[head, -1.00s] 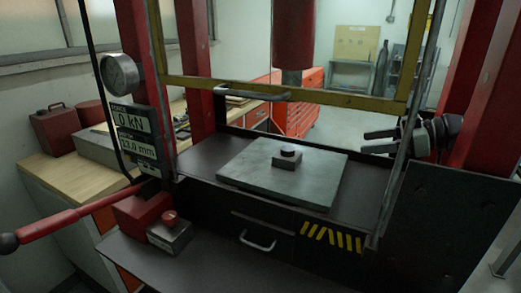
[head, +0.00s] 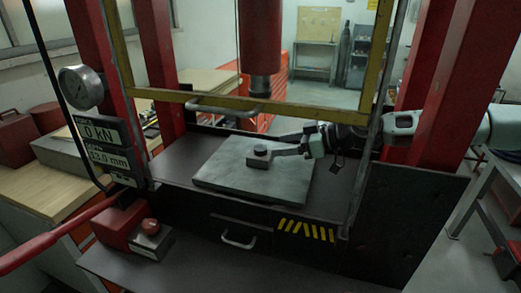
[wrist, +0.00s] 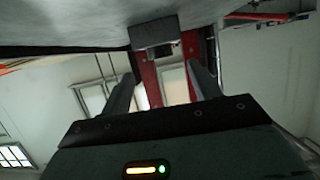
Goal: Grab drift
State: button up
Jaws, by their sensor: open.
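A small block (head: 259,160) sits on the grey steel plate (head: 225,182) of the press, with a short dark round piece, which looks like the drift (head: 261,149), standing on top. My gripper (head: 277,153) is open and low over the plate, reaching in from the right; its fingertips are close to the right side of the block and drift. The wrist view is upside down. There, the block (wrist: 152,35) shows ahead, between the lines of the two open fingers (wrist: 165,85). I cannot tell whether the fingers straddle the drift or touch it.
The red press ram (head: 261,40) hangs above the plate. A yellow guard frame (head: 215,106) crosses in front, above my gripper. A red upright (head: 430,85) stands beside my arm. The gauge (head: 80,88) and readouts are at left.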

aim_at(261, 147)
jog(key=p+x, duration=0.4)
jog(key=shift+a+r, duration=0.1)
jog(key=shift+a, duration=0.15)
jog(key=shift+w+a+f, duration=0.15)
jog(key=shift+a+f, duration=0.05)
jog(key=shift+f, duration=0.15)
grip_shut()
jog(key=shift+r, duration=0.15)
